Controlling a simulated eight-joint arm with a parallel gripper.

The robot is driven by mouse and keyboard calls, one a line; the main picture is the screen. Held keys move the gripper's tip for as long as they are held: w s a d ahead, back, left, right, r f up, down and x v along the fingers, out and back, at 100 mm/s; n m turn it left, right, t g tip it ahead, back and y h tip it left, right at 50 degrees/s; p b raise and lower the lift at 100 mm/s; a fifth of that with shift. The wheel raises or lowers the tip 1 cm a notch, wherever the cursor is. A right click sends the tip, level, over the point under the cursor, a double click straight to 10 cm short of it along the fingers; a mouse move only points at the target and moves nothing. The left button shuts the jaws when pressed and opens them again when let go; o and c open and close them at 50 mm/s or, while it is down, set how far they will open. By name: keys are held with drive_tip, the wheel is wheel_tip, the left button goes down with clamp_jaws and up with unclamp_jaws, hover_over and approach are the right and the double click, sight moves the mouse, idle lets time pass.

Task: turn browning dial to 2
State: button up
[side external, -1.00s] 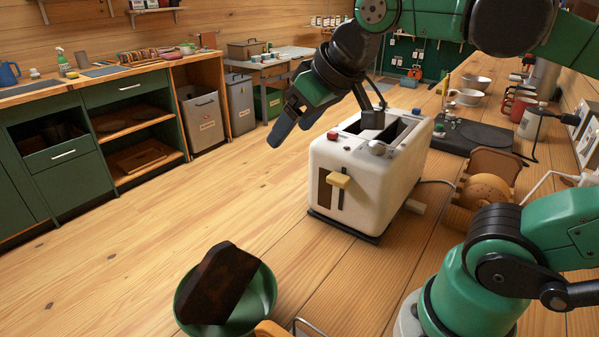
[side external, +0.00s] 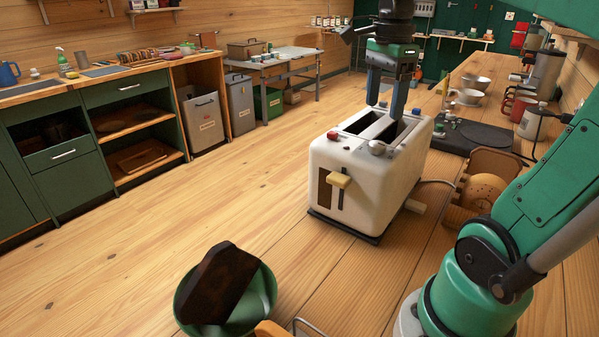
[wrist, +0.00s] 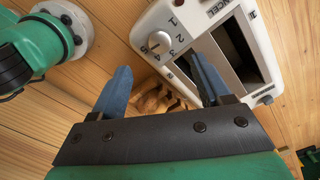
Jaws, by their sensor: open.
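The white toaster (side external: 365,185) stands on the wooden counter. Its pale round browning dial (side external: 377,147) is on top, at the front right corner. In the wrist view the dial (wrist: 159,44) has the digits 1 to 5 around it; I cannot tell which one it points to. My gripper (side external: 384,109) points down above the rear part of the toaster's slots, apart from the dial. In the wrist view its blue fingers (wrist: 160,65) are spread and empty, with the dial beyond the gap between them.
A yellow lever (side external: 339,179) sticks out of the toaster's front, and a red button (side external: 332,135) is on top. A green bowl (side external: 270,300) holding a dark brown slab is in front. A wooden holder (side external: 462,204) stands at right.

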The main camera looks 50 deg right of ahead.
sight(378, 143)
drive_tip(key=shift+f, duration=3.35)
clamp_jaws()
